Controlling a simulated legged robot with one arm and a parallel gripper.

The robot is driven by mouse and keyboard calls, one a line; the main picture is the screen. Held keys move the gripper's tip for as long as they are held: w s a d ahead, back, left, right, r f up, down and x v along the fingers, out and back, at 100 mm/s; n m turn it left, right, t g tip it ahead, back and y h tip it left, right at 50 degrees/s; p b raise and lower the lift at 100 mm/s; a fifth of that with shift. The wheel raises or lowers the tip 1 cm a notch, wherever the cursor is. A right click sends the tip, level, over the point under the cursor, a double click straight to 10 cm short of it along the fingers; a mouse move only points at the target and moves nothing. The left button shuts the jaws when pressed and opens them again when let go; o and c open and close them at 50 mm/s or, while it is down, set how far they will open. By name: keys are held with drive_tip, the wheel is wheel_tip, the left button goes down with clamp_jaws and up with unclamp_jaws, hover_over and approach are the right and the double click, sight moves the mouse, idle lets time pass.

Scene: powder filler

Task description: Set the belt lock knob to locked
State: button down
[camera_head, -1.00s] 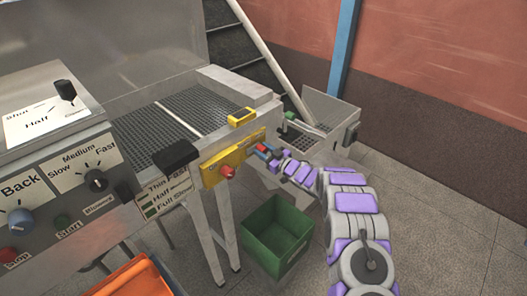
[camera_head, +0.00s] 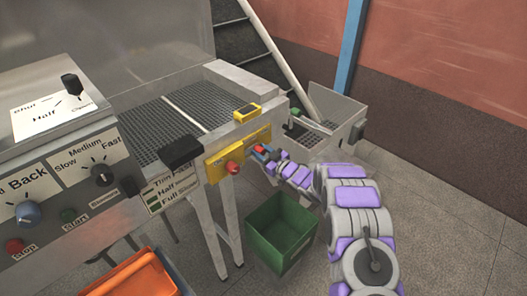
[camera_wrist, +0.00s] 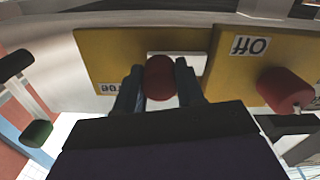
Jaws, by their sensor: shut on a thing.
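A yellow panel (camera_head: 223,158) is on the front of the steel machine, and it fills the top of the wrist view (camera_wrist: 115,50). A dark red ball knob (camera_wrist: 160,78) sits in front of a white slot (camera_wrist: 192,63) in this panel. My gripper (camera_wrist: 158,82) is shut on the ball knob, one dark finger at each side. In the head view my gripper (camera_head: 265,153) is at the right end of the panel. A second red knob (camera_head: 233,167) is left of it; it also shows in the wrist view (camera_wrist: 284,90), near an upside-down "Off" label (camera_wrist: 249,46).
A green bin (camera_head: 279,232) stands on the floor below the panel. A metal hopper (camera_head: 337,112) with a green-tipped handle is to the right. A control box (camera_head: 62,165) with knobs and buttons is at the left, above an orange tray (camera_head: 135,277).

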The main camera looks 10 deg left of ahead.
drive_tip(key=shift+s+a, duration=0.1)
drive_tip(key=shift+a, duration=0.1)
drive_tip(key=c, duration=0.9)
unclamp_jaws()
drive_tip(key=shift+s+r, duration=0.1)
drive_tip(key=shift+o, duration=1)
drive_tip(key=shift+a, duration=0.15)
drive_tip(key=shift+s+d, duration=0.15)
drive_tip(key=shift+d, duration=0.3)
drive_tip(key=p+v, duration=0.2)
drive_tip(key=v, duration=1.4)
drive_tip(key=shift+s, duration=0.2)
drive_tip(key=shift+d, duration=0.1)
